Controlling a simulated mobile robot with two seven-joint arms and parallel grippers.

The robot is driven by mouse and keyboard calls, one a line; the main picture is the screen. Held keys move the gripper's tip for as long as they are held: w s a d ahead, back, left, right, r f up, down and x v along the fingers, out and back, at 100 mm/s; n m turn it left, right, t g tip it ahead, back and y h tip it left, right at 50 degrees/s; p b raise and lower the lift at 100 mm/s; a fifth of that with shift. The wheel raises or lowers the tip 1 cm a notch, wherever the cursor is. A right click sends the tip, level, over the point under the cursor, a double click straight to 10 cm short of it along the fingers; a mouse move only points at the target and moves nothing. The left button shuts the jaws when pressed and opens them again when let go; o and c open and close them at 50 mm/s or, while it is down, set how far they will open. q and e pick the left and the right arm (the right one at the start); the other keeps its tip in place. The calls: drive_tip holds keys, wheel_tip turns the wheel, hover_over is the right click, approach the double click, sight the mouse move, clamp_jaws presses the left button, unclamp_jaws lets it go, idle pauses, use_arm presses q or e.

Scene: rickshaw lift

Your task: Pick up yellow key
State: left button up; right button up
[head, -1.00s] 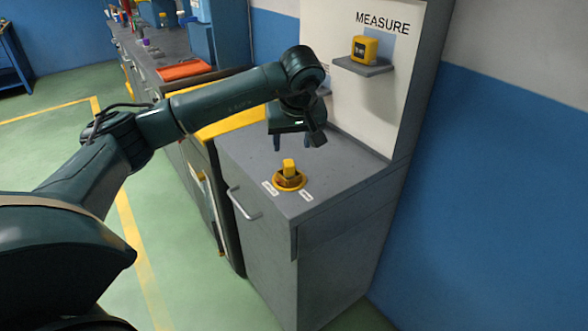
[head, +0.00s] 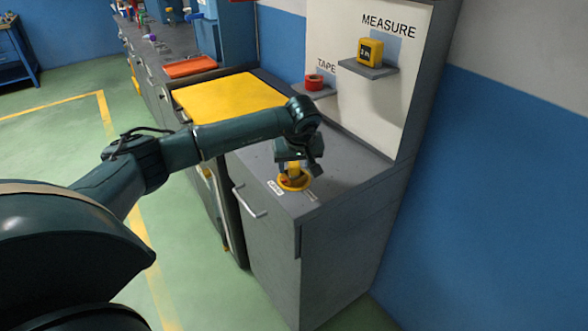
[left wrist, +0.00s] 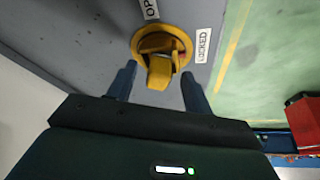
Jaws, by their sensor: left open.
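The yellow key (left wrist: 160,70) stands up from a round yellow base (left wrist: 143,45) on the grey cabinet top in the left wrist view. The base lies between two labels, one of which reads LOCKED (left wrist: 203,46). In the head view the base (head: 294,183) is near the cabinet's front edge, and the key is partly hidden by my gripper. My left gripper (left wrist: 158,78) is open just above the key, with one finger on each side of it. Whether the fingers touch it cannot be told. My right gripper is not in view.
The grey cabinet (head: 270,235) has a handle on its front. A white back panel holds a yellow tape measure (head: 369,51) and a red tape roll (head: 314,82) on small shelves. A yellow worktop (head: 225,97) and an orange tray (head: 190,66) lie beyond.

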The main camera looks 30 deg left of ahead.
use_arm(q)
drive_tip(key=shift+c, duration=0.4)
drive_tip(key=c, duration=1)
drive_tip(key=shift+r, duration=0.1)
